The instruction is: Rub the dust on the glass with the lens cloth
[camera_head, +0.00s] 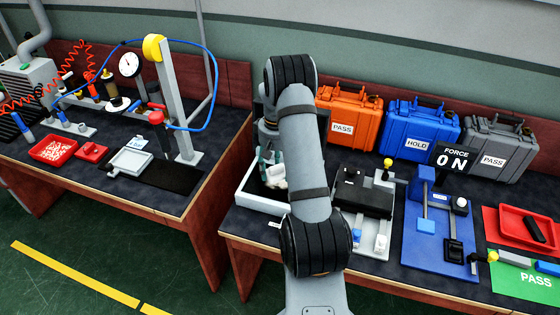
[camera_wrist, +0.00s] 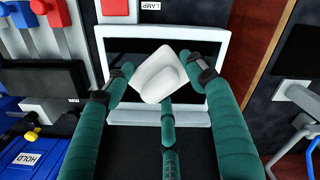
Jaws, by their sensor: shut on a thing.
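A white-framed dark glass panel (camera_wrist: 210,47) lies below my gripper in the wrist view. Its white frame also shows in the head view (camera_head: 258,200), partly hidden by my arm. My gripper (camera_wrist: 160,76), with green padded fingers, is shut on a folded white lens cloth (camera_wrist: 157,73). The cloth is over the middle of the glass; I cannot tell whether it touches the surface. In the head view my gripper (camera_head: 268,168) and the cloth (camera_head: 277,180) are partly visible left of my arm. I cannot make out dust on the glass.
Orange (camera_head: 347,118), blue (camera_head: 420,130) and grey (camera_head: 498,150) cases stand along the back. A black device (camera_head: 365,195) and a blue fixture (camera_head: 425,240) are right of the frame. A gap separates this bench from the left one.

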